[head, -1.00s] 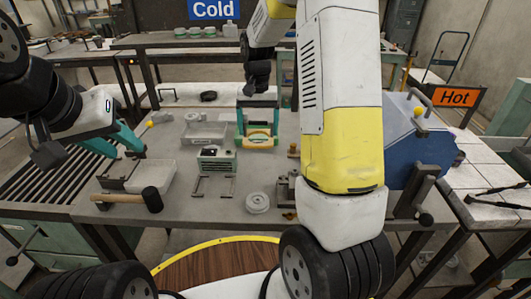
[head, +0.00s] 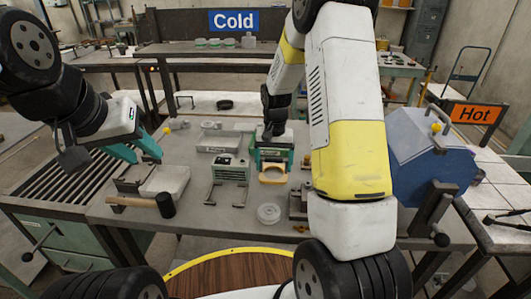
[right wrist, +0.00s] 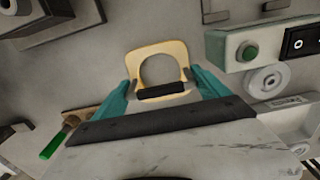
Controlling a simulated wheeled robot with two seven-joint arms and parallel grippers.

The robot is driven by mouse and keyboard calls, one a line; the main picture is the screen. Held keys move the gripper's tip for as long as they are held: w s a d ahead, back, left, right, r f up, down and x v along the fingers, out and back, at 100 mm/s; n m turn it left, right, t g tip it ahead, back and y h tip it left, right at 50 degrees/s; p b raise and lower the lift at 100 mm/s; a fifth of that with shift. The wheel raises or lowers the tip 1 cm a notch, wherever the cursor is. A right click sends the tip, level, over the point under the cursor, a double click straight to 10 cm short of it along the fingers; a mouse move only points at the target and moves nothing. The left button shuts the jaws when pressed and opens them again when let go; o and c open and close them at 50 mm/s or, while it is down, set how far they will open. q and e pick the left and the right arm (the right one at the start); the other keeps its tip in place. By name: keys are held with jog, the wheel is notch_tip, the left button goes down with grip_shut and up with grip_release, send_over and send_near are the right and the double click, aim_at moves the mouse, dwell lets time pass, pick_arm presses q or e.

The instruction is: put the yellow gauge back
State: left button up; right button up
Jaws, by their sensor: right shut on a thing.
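The yellow gauge (head: 273,179) is a C-shaped piece held at the middle of the grey workbench. It shows larger in the right wrist view (right wrist: 181,53), with a dark bar across its near end. My right gripper (head: 273,164) points down, its teal fingers on either side of the gauge and shut on it. In the right wrist view the fingers (right wrist: 162,95) flank the gauge over bare grey bench. I cannot tell whether the gauge touches the bench. My left gripper (head: 142,152) is open and empty, above the bench's left side.
A green device (head: 230,170) stands just left of the gauge. A pale round disc (head: 269,214) and a dark fixture (head: 299,202) lie nearer. A black mallet (head: 165,204) and tray (head: 183,177) are left. A blue drum-like housing (head: 428,155) stands right.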

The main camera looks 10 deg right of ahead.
aim_at(274, 160)
jog(key=shift+f, duration=0.1)
jog(key=o, duration=1.8)
jog(key=shift+c, duration=0.2)
jog(key=s+r+t, duration=0.1)
jog(key=s+r, duration=0.1)
jog(key=r, duration=0.7)
jog(key=s+r, duration=0.3)
jog(key=r, duration=0.6)
jog(key=s+a+r+n+t+y, duration=0.1)
jog(key=s+r, duration=0.3)
jog(key=s, duration=0.5)
jog(key=s+a+r+n+t+y, duration=0.1)
jog(key=s+r+t, duration=0.3)
jog(key=s, duration=0.6)
jog(key=shift+s+n, duration=0.15)
jog(key=shift+n, duration=0.75)
jog(key=shift+a+r, duration=0.1)
